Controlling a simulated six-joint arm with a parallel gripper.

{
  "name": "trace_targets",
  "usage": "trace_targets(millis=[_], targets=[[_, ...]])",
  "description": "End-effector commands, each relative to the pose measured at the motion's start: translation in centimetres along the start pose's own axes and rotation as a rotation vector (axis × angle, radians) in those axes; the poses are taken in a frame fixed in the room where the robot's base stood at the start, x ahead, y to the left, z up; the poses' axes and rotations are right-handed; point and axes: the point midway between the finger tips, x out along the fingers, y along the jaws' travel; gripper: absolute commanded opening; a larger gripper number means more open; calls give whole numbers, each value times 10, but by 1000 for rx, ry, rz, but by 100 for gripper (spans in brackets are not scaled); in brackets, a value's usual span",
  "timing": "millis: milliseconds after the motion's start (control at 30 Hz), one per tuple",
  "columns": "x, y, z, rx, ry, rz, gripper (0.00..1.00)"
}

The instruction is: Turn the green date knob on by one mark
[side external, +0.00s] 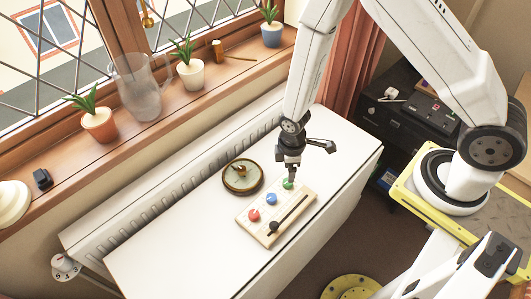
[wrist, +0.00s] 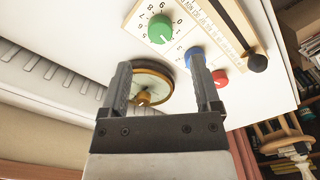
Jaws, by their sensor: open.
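The green date knob (side external: 288,184) is on a pale wooden panel (side external: 263,237) lying on the white top. In the wrist view the green knob (wrist: 160,29) sits upper centre, with a ring of printed numbers around it. Its exact pointer setting is too small to read for certain. My gripper (side external: 291,178) is just above the green knob in the side view, pointing down. In the wrist view my gripper (wrist: 160,66) has its two dark fingers spread apart and empty. The knob shows beyond the fingertips, not between them; contact cannot be told.
A blue knob (side external: 271,198), a red knob (side external: 254,215) and a black slider knob (side external: 274,227) share the panel. A round brass-rimmed dish (side external: 242,189) stands close to its left. Potted plants and a glass jug (side external: 137,87) line the sill. The white top's right part is clear.

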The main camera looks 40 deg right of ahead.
Motion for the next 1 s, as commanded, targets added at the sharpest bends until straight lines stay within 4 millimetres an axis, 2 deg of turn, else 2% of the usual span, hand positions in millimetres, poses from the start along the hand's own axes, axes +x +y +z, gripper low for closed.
trace_targets(millis=[600, 1000], targets=[[56, 0, 0, 0, -2, 1, 81], [66, 0, 0, 1, -1, 1, 81]])
